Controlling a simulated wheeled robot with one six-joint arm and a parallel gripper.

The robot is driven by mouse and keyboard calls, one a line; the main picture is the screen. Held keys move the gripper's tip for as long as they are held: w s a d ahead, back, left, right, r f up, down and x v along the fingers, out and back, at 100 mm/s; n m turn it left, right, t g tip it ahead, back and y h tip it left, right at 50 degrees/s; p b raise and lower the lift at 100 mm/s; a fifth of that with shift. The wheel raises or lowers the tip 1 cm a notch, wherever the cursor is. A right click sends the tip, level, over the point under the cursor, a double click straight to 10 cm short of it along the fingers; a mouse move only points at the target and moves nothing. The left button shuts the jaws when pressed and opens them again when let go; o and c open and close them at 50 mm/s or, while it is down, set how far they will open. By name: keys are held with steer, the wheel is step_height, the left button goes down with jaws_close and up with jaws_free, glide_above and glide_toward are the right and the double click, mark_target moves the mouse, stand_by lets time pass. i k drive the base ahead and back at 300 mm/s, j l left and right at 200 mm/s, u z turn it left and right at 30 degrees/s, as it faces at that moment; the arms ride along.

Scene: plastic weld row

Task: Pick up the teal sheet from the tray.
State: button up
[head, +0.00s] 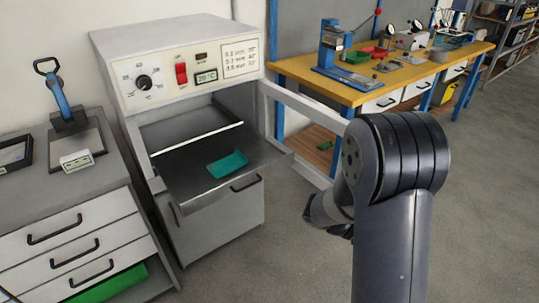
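The teal sheet (228,164) is a small piece with slightly raised edges. It lies on the dark metal tray (190,190), toward the tray's right side. The tray sticks out of the open front of a white machine (180,55) with a dial, a red switch and a small display. My gripper (308,222) is in the lower middle of the head view, to the right of the tray and apart from it. It is partly hidden behind my arm, and its fingers are too dark and small to read.
A frame-like open door (305,106) stands at the machine's right, between it and my arm. A grey drawer cabinet (70,215) is at the left. A yellow-topped workbench (400,70) with tools stands behind. Grey floor is clear at the right.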

mark_target(225, 166)
steer(key=i+j+u, duration=0.15)
steer(key=i+u, duration=0.55)
steer(key=u, duration=0.15)
steer(key=i+u, duration=0.45)
steer(key=i+l+u, duration=0.2)
steer(key=u, duration=0.25)
